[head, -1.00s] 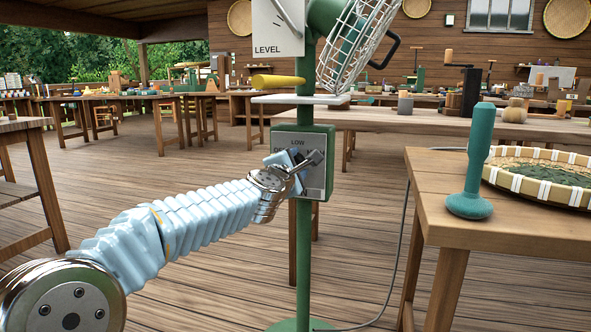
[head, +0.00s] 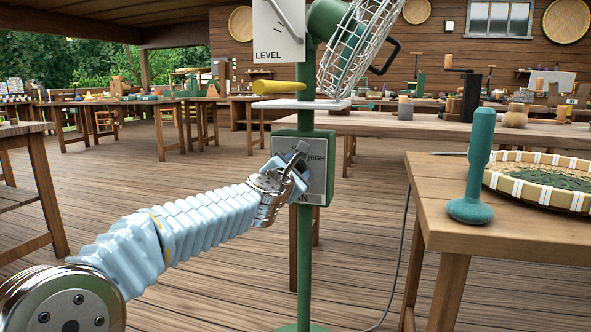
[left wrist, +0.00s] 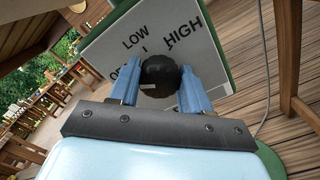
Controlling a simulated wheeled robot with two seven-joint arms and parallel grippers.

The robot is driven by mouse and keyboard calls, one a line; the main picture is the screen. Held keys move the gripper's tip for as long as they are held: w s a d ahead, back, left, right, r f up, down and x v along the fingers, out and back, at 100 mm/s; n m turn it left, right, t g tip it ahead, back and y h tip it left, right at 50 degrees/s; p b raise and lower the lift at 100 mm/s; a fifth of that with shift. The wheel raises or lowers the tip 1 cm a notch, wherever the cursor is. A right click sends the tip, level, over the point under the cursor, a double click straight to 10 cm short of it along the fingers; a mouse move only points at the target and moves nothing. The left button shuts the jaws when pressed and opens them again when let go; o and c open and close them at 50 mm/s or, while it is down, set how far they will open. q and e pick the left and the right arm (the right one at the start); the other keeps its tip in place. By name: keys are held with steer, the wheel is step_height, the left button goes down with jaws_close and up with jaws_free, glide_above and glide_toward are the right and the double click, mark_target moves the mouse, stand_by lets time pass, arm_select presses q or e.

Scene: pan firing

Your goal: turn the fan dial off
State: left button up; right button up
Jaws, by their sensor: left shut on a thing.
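The fan dial is a round black knob (left wrist: 160,75) on a grey plate with LOW, HIGH and a partly hidden label starting with O. My left gripper (left wrist: 165,88) is shut on the dial, one blue finger on each side. A small pale mark shows on the knob's lower left; I cannot tell which label the dial points to. In the head view my left gripper (head: 292,164) covers the dial in front of the green control box (head: 317,188) on the fan's post. My right gripper is not in view.
The fan's wire cage (head: 355,45) and a LEVEL panel (head: 277,28) are above the box. A wooden table (head: 510,235) at the right holds a green pestle-like tool (head: 475,170) and a woven tray (head: 535,195).

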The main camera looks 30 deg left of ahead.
arm_select(q)
steer(key=shift+f, duration=0.1)
steer(key=o, duration=1.1)
steer(key=shift+c, duration=0.2)
steer(key=shift+s, duration=0.1)
steer(key=p+v, duration=0.1)
steer(key=v, duration=1.2)
steer(key=shift+s, duration=0.3)
steer(key=shift+f, duration=0.1)
